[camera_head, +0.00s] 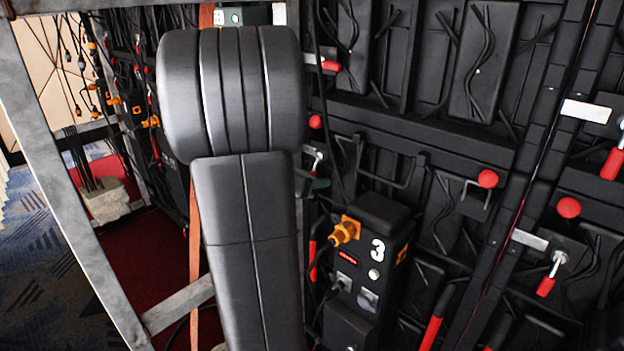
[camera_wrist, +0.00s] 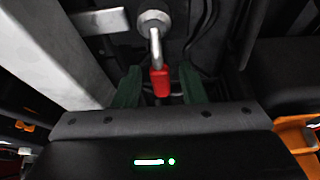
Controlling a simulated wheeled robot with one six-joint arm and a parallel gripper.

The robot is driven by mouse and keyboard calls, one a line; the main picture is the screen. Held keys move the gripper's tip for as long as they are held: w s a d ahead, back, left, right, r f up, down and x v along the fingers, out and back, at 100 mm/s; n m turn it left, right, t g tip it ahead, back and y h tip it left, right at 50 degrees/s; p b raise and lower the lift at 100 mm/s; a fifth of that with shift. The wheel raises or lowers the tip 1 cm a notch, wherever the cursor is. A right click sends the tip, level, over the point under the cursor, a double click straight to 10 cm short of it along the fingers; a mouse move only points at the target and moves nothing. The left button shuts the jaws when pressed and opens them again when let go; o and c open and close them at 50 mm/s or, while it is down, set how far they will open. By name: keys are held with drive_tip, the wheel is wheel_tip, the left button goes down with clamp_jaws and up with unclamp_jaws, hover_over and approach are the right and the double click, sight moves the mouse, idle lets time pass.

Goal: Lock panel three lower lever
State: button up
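A lever with a silver rod and red grip (camera_wrist: 160,82) hangs down from a round metal pivot (camera_wrist: 154,22) in the wrist view. My gripper (camera_wrist: 160,72) has its two dark green fingers on either side of the red grip. Gaps show between the grip and both fingers, so the gripper is open around it and not clamped. In the head view, the rod of a lever (camera_head: 317,158) shows just right of my arm, and its red grip is not clearly visible. My arm hides much of that area. The box marked 3 (camera_head: 378,248) is to the lower right.
An orange connector (camera_head: 345,231) sticks out from the numbered box. Red ball knobs (camera_head: 488,178) and another red-gripped lever (camera_head: 547,285) are farther right. A pale metal post (camera_wrist: 55,60) stands close left of the gripper in the wrist view. Cables hang along the frames.

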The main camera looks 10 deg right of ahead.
drive_tip(key=shift+a, duration=0.1)
drive_tip(key=p+v, duration=0.3)
drive_tip(key=v, duration=1)
drive_tip(key=shift+s+r+p, duration=0.25)
drive_tip(key=shift+p, duration=0.05)
drive_tip(key=shift+a, duration=0.1)
drive_tip(key=b+x, duration=0.3)
drive_tip(key=x, duration=1.1)
drive_tip(key=shift+a+b, duration=0.1)
drive_tip(key=shift+b, duration=0.2)
drive_tip(key=shift+a, duration=0.1)
